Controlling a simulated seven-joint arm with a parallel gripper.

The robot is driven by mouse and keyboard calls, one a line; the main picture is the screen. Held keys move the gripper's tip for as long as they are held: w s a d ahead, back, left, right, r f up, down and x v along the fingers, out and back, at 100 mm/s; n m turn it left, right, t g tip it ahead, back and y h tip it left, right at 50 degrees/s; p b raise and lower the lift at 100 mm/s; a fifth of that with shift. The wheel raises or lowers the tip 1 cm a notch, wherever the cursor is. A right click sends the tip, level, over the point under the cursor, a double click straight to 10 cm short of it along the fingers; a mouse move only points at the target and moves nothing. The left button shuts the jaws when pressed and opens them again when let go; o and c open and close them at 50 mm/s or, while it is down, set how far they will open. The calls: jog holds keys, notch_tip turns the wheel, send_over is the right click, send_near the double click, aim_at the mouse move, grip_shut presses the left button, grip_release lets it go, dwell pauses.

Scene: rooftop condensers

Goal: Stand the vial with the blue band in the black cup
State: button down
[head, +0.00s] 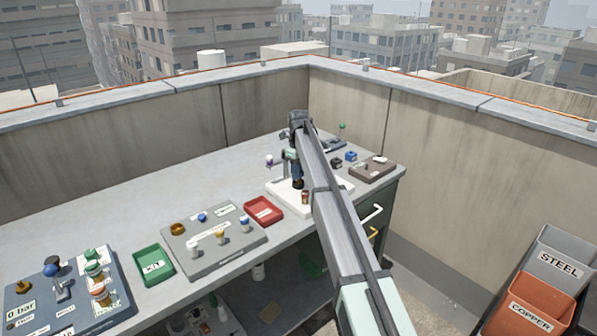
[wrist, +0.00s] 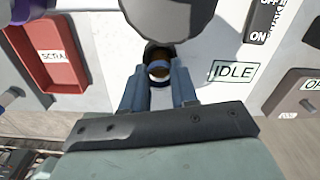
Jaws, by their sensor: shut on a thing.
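My gripper (wrist: 158,90) is shut on a small upright cylinder (wrist: 159,70), with brown and a pale blue-grey ring showing between the fingers. It looks like a vial, but I cannot tell its band for sure. My gripper and its hold are over the white base (head: 340,206) in the head view, partly hidden by my arm. A short vial-like piece with a blue part (head: 244,224) stands on the grey tray (head: 185,266). I cannot make out the black cup clearly; a dark shape (head: 297,184) shows low at the white base.
A large dark round part (wrist: 168,15) is close ahead of my fingers. A red scrap tray (head: 263,210) lies left of the white base, a green tray (head: 154,265) further left. An IDLE label (wrist: 233,71) lies right of my fingers.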

jog(key=shift+f, duration=0.6)
dwell(0.3)
jog(key=c, duration=0.8)
grip_release()
notch_tip(320, 180, up, 14)
jog(key=shift+f, duration=0.1)
